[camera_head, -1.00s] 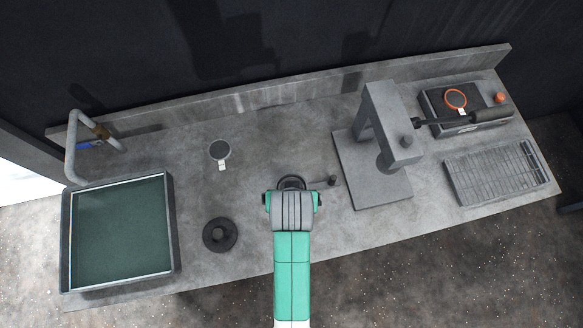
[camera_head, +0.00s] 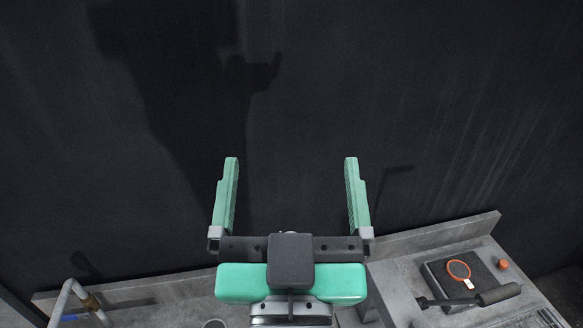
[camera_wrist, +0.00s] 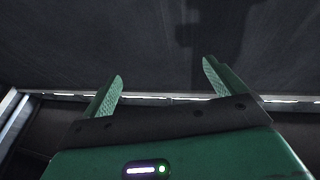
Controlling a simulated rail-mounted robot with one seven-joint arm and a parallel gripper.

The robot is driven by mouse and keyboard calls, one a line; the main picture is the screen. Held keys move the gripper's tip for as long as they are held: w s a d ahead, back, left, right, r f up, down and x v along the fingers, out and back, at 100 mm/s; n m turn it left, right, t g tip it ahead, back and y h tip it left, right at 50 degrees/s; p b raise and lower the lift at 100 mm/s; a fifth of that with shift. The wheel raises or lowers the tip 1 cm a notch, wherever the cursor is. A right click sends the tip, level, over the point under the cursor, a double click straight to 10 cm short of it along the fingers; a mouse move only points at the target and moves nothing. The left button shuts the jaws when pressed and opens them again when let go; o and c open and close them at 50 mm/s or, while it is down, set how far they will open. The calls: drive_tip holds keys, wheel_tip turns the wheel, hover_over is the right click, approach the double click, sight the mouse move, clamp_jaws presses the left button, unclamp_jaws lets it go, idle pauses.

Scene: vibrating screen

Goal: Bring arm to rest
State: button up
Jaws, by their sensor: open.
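My gripper (camera_head: 291,185) is raised in front of the dark wall in the head view, its two green fingers wide apart and pointing up. Nothing is between them. In the wrist view my gripper (camera_wrist: 160,82) also shows open and empty, with the dark wall beyond it. My gripper and arm hide much of the middle of the grey workbench (camera_head: 405,290) in the head view.
At the right of the bench is a dark device (camera_head: 445,268) with an orange-rimmed disc (camera_head: 459,270), an orange knob (camera_head: 503,265) and a black handle (camera_head: 498,294). A bent grey pipe (camera_head: 60,303) stands at the lower left. The space around the fingers is clear.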

drive_tip(key=s+r+t+p, duration=0.2)
drive_tip(key=s+r+p, duration=0.3)
drive_tip(key=r+p, duration=0.4)
wheel_tip(320, 180, up, 8)
drive_tip(key=shift+f+t+p, duration=0.15)
drive_tip(key=shift+t+p, duration=0.25)
idle(0.6)
